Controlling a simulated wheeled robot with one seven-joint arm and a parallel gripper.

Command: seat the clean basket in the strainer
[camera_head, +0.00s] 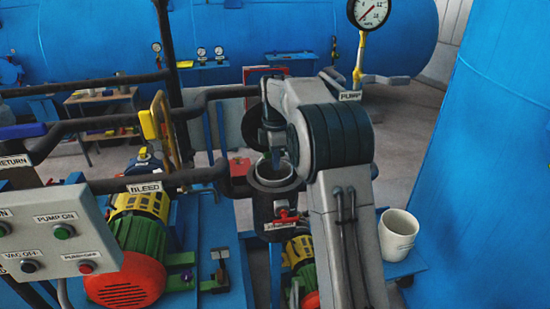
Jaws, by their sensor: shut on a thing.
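The strainer (273,205) is a dark upright body with a wide flange and an open round mouth, right of centre. A red-handled valve is on its front. My gripper (276,160) points down right over the strainer mouth, with its fingertips at or just above the rim. It is small and partly behind my arm. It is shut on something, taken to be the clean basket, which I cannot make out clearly. A grey ring shows in the mouth, but I cannot tell whether it is the basket or the strainer's own rim.
A white bucket (397,236) stands on a blue shelf (410,266) at the right. A control box (60,235) and green-red pump motor (130,265) are at the left. Dark pipes (160,182) run to the strainer. A gauge (369,12) stands behind my arm; a blue tank fills the right.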

